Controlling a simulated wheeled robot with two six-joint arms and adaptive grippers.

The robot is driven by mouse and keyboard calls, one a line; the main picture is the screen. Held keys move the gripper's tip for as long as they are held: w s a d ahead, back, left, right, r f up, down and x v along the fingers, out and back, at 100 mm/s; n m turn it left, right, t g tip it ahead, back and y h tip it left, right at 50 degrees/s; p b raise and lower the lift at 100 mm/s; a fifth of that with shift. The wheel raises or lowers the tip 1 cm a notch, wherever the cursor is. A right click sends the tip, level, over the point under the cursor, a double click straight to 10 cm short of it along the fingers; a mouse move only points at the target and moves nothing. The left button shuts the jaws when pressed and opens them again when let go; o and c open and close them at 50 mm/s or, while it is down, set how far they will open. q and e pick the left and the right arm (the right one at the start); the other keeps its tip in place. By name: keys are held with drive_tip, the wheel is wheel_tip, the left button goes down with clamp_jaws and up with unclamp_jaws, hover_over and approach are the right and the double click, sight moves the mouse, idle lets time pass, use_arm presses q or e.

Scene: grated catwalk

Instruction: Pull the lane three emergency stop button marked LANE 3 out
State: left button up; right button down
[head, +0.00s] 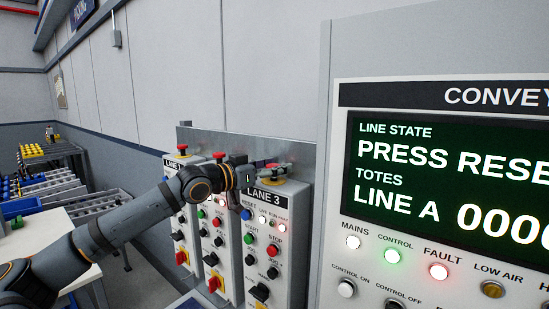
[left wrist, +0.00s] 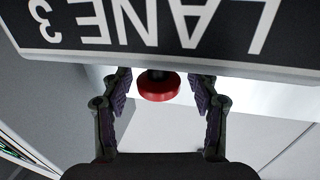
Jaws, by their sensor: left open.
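The LANE 3 box (head: 272,228) is a grey control box in the head view, with its black label near the top. Its red emergency stop button (left wrist: 158,87) shows in the left wrist view below the upside-down LANE 3 label (left wrist: 150,22). My left gripper (head: 268,172) is at the top of this box in the head view and covers most of the button there. In the left wrist view the open gripper (left wrist: 160,92) has one finger on each side of the red button, with a gap on both sides. My right gripper is in neither view.
The LANE 1 box (head: 172,163) and a middle box (head: 217,234), each with a red button on top, stand left of LANE 3, beneath my left arm. A large conveyor panel (head: 440,95) stands close on the right. A pale table (head: 50,240) is at left.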

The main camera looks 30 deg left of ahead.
sight(274, 164)
use_arm(q)
wheel_tip(274, 164, up, 10)
drive_tip(key=shift+s+f, duration=0.1)
idle(0.4)
idle(0.5)
